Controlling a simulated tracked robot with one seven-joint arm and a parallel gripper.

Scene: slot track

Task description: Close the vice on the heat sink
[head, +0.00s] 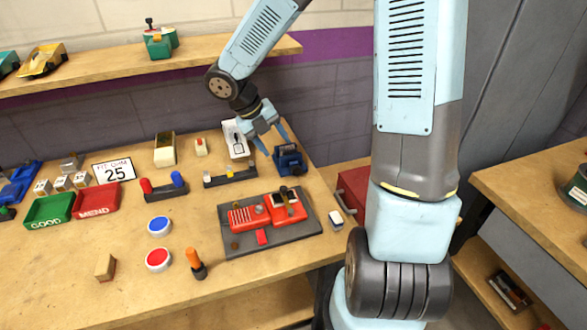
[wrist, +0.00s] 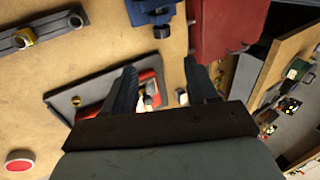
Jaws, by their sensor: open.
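A dark blue vice (head: 289,160) stands at the back right of the bench, near its right edge. It also shows at the top of the wrist view (wrist: 150,12), partly cut off, with a small dark and silver part at its near side. I cannot tell the heat sink apart; a dark shape shows at the top of the vice in the head view. My gripper (head: 276,146) is open, its two fingers apart and pointing down close to the vice. In the wrist view my gripper (wrist: 160,66) has nothing visible held between its fingertips.
A grey board (head: 280,241) with red parts lies in front of the vice. A dark bar (head: 230,177) with posts is to its left. A red box (head: 352,190) stands beyond the bench's right edge. Green and red trays and two buttons are further left.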

